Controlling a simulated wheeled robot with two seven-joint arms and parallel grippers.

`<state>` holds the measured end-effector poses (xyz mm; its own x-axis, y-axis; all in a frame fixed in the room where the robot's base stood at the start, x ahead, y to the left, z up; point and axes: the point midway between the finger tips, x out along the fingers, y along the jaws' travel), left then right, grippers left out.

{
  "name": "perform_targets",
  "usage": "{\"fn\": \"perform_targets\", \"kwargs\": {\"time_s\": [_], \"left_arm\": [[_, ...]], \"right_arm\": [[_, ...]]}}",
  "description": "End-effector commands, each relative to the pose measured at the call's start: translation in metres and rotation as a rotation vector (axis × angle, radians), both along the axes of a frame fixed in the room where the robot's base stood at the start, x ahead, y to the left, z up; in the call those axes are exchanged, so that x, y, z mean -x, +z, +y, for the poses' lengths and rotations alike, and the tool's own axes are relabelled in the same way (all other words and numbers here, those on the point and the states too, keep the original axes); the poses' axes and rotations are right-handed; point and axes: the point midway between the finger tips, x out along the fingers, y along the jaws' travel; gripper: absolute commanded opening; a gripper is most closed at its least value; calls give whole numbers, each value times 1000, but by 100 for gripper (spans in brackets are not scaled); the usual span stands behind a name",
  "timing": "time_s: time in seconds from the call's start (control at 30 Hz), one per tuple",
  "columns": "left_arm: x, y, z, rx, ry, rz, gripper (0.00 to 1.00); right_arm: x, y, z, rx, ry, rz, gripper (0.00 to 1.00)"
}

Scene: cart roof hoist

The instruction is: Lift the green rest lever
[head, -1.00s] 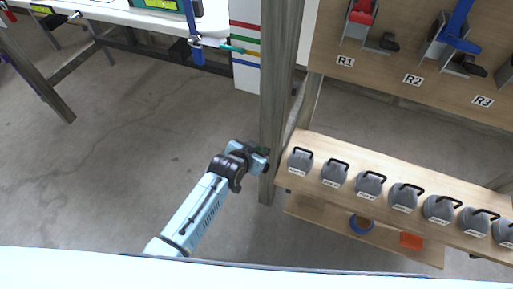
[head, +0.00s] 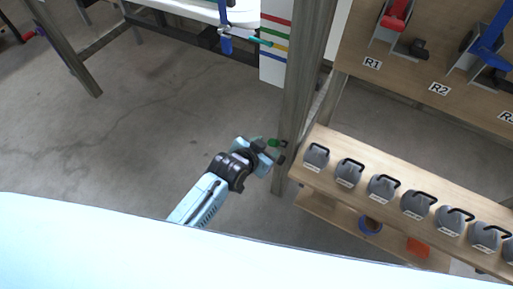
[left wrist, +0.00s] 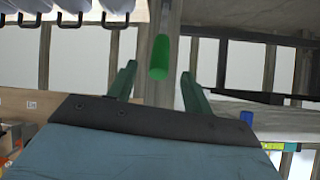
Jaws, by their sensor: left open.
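The green lever (head: 273,143) shows as a short green grip by the wooden post, right at my left gripper's fingers in the head view. In the left wrist view it is a bright green cylinder (left wrist: 159,57) in front of the post, lined up with the gap between my two fingers. My left gripper (head: 270,152) is open, with a finger on each side of that gap. I cannot tell how deep the lever is between the fingers, and no contact shows. My right gripper is not in view.
The wooden post (head: 306,85) stands close to my left gripper. A shelf (head: 330,139) with several grey handled weights (head: 349,172) is to its right. A board with red (head: 397,14) and blue levers is at upper right. Open floor (head: 140,120) lies left.

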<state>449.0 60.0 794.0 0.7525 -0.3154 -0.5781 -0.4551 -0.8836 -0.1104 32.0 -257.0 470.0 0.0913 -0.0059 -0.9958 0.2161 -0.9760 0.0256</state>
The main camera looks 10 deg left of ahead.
Motion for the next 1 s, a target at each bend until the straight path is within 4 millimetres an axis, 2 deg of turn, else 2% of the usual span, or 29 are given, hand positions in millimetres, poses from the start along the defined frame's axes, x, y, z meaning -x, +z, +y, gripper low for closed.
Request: {"fn": "perform_targets", "kwargs": {"time_s": [0.1, 0.3, 0.73, 0.87, 1.0], "left_arm": [[19, 16, 8, -1, 0, 1, 50], [40, 31, 16, -2, -1, 0, 50], [47, 36, 19, 0, -1, -1, 50], [46, 32, 20, 4, -1, -10, 33], [45, 14, 22, 30, 0, -73, 15]], "right_arm": [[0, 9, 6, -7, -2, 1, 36], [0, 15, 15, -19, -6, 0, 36], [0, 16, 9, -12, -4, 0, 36], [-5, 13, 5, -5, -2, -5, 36], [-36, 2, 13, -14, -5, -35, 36]]}}
